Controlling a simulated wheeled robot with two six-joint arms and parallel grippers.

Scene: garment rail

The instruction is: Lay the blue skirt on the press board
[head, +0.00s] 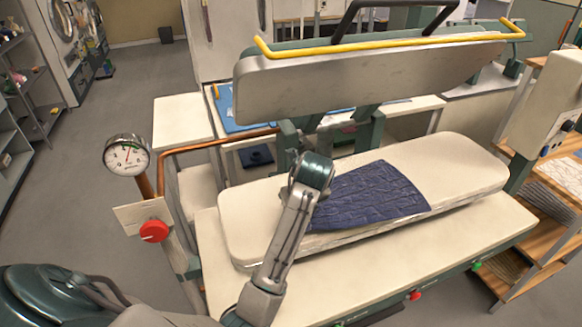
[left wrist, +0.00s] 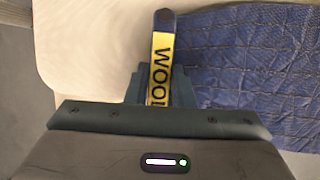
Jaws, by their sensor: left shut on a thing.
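The blue skirt (head: 372,196) lies spread on the right-of-centre part of the pale padded press board (head: 262,222), its lower edge reaching the board's front edge. It fills the right side of the left wrist view (left wrist: 250,75), with a quilted-looking, creased surface. My left gripper (left wrist: 158,88) is at the skirt's left edge, shut on a yellow label with dark letters, seemingly part of the skirt. In the head view my left wrist hides the fingertips and that edge of the skirt. My right gripper is in neither view.
The raised upper press plate (head: 370,78) with a yellow bar (head: 390,43) hangs open behind the board. A pressure gauge (head: 127,155) and a red knob (head: 154,231) stand to the left. A wooden shelf (head: 545,200) stands right. The board's left part is bare.

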